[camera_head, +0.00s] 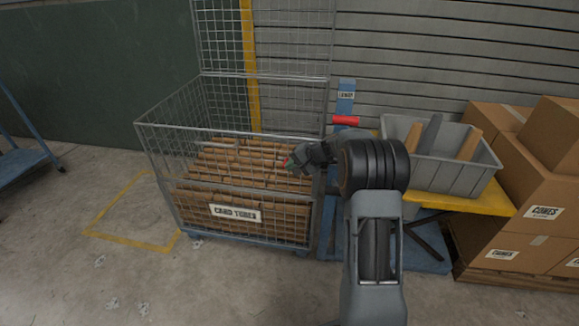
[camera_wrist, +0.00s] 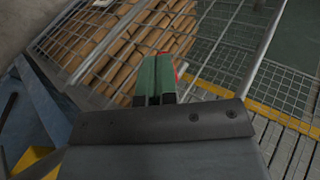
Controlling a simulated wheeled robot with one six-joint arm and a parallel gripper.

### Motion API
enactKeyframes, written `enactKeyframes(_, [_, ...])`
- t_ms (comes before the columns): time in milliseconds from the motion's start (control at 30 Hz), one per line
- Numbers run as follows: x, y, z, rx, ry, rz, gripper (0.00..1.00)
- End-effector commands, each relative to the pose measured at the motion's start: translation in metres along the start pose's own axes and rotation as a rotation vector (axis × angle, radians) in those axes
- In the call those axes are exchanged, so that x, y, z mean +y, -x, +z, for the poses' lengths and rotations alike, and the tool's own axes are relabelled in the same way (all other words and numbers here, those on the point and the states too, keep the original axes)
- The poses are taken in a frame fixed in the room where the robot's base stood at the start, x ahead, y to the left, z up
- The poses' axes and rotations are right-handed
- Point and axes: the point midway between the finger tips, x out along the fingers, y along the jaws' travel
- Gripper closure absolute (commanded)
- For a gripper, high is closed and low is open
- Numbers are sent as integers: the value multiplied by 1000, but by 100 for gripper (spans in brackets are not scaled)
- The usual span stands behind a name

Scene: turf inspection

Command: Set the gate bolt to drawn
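The wire cage (camera_head: 225,76) has a mesh front gate (camera_head: 192,202) with a "CARD TUBES" label. My gripper (camera_head: 289,161) reaches in from the right to the cage's upper right front. In the wrist view its two green fingers (camera_wrist: 155,78) are close together, with only a thin dark line between them. A small red part (camera_wrist: 176,72) shows just beyond and right of the fingertips. It may be the bolt's handle, but the fingers hide most of it. I cannot tell whether they touch it. The bolt's body and position cannot be made out.
Cardboard tubes (camera_head: 240,163) fill the cage. A blue post (camera_head: 345,100) with a separate red handle (camera_head: 345,120) stands right of it. A grey bin (camera_head: 440,169) on a yellow-topped stand and stacked cartons (camera_head: 540,205) crowd the right. The floor at left is open.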

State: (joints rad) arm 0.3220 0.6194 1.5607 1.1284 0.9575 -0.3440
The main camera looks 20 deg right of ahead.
Motion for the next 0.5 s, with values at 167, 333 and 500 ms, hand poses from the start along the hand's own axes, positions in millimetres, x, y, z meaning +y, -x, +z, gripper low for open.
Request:
enactKeyframes(167, [4,8,-1,-2,3,0,100])
enactKeyframes(333, [13,29,-3,-8,8,-1,100])
enactKeyframes(500, [10,67,-3,-7,8,0,100])
